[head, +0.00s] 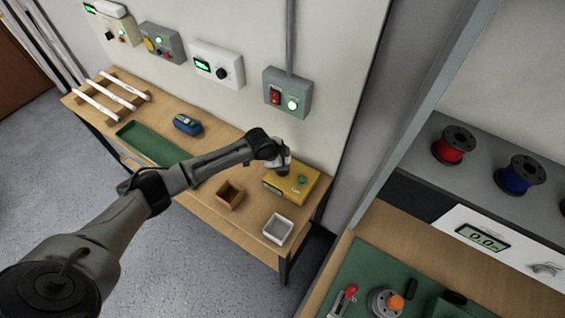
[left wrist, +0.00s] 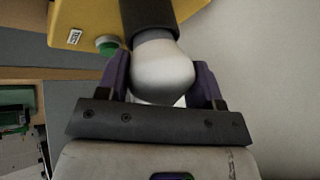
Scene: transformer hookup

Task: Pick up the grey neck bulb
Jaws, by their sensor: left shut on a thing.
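The bulb (left wrist: 163,76) is a white globe with a grey neck, seen close up in the left wrist view. Its neck meets a dark cylinder at the yellow box (left wrist: 85,22); I cannot tell whether it is seated in it or just in front of it. My left gripper (left wrist: 163,88) is shut on the globe, one purple finger on each side. In the head view my left gripper (head: 281,166) is at the yellow box (head: 300,192) on the wooden bench, and the bulb is hard to make out there. My right gripper is not in view.
A brown open box (head: 229,196) and a white bin (head: 277,229) stand near the yellow box. A green tray (head: 150,145) and a blue device (head: 187,124) lie further left. The wall with grey control boxes (head: 287,94) rises close behind.

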